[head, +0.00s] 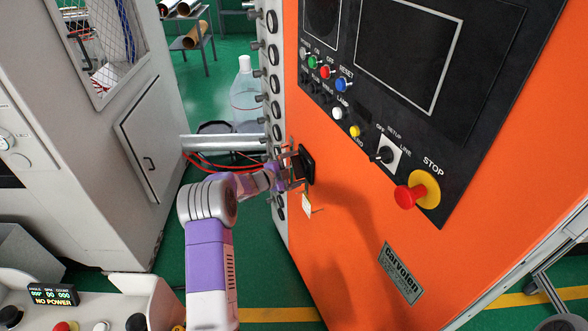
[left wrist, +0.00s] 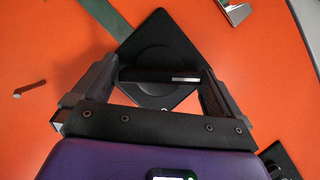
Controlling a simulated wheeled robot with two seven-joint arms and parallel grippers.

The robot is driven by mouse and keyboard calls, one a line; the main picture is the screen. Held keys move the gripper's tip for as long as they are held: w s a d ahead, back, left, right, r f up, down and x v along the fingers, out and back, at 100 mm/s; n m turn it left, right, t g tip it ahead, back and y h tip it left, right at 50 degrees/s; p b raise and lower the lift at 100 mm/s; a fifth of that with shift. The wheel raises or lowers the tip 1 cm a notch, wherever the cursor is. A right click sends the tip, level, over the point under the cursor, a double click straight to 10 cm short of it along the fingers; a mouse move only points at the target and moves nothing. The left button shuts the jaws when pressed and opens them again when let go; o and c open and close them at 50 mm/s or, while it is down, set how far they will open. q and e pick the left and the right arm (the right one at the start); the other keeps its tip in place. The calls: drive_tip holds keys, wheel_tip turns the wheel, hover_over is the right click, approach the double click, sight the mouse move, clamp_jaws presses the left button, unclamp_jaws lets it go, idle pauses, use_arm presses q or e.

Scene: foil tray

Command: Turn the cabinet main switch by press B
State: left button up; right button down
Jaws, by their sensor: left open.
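The cabinet main switch (head: 305,163) is a black square plate with a turning handle on the orange cabinet face (head: 350,235). In the left wrist view the plate (left wrist: 165,40) looks turned like a diamond, with the black bar handle (left wrist: 160,75) across its middle. My left gripper (head: 291,170) is at the switch. In the left wrist view the fingers of my left gripper (left wrist: 155,84) are open, one on each side of the handle. I cannot tell whether they touch it. My right gripper is not in view.
A black control panel (head: 455,60) with coloured buttons and a red STOP knob (head: 408,195) is up and right of the switch. A white tag (head: 306,206) hangs below it. A grey cabinet (head: 95,160) stands left. A console display (head: 52,296) reads NO POWER.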

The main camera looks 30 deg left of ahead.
use_arm(q)
drive_tip(key=c, duration=0.7)
drive_tip(key=shift+r+n+g+p, duration=0.2)
drive_tip(key=shift+n+g+p, duration=0.1)
drive_tip(key=shift+p, duration=0.5)
drive_tip(key=shift+c, duration=0.3)
drive_tip(key=shift+f+n+p, duration=0.1)
drive_tip(key=shift+n+p, duration=0.2)
drive_tip(key=shift+p, duration=0.2)
drive_tip(key=o, duration=0.8)
drive_tip(key=shift+w, duration=0.1)
drive_tip(key=shift+c, duration=0.2)
drive_tip(key=v, duration=0.7)
drive_tip(key=shift+s+a, duration=0.15)
drive_tip(key=shift+s, duration=0.1)
